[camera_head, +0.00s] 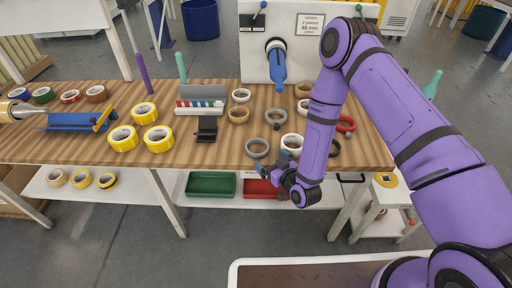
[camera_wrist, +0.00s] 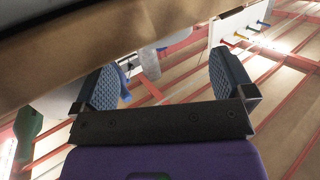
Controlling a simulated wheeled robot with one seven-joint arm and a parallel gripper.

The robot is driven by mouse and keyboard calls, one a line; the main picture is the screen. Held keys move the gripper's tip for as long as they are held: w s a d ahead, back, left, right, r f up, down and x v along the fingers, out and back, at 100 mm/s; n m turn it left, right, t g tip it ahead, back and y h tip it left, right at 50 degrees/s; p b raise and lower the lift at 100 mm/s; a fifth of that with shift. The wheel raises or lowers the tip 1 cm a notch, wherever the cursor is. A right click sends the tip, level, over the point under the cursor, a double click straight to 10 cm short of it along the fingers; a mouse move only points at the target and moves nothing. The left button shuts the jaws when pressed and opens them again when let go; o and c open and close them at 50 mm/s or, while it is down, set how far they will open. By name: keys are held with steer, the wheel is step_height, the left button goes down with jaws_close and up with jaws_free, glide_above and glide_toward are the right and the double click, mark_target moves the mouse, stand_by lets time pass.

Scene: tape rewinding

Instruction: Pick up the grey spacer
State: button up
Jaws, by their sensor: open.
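Two grey rings lie flat on the wooden workbench (camera_head: 205,148). One grey ring (camera_head: 257,148) is near the front edge, and the other grey ring (camera_head: 276,118) is farther back. I cannot tell which is the grey spacer. My gripper (camera_head: 268,168) is at the bench's front edge, just below and right of the front ring in the head view, and apart from it. In the wrist view my gripper (camera_wrist: 167,82) has its two fingers wide apart with nothing held between them. The brown bench edge (camera_wrist: 110,45) crosses the upper left there, and neither grey ring can be made out.
A white ring (camera_head: 292,142), a dark ring (camera_head: 334,148), a red ring (camera_head: 346,123) and a tan ring (camera_head: 238,114) lie nearby. A black dispenser (camera_head: 206,129) stands left. Green (camera_head: 211,184) and red (camera_head: 262,188) trays sit below.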

glide_toward(252, 141)
steer(key=shift+x, duration=2.25)
steer(key=shift+c, duration=0.5)
steer(key=c, duration=0.5)
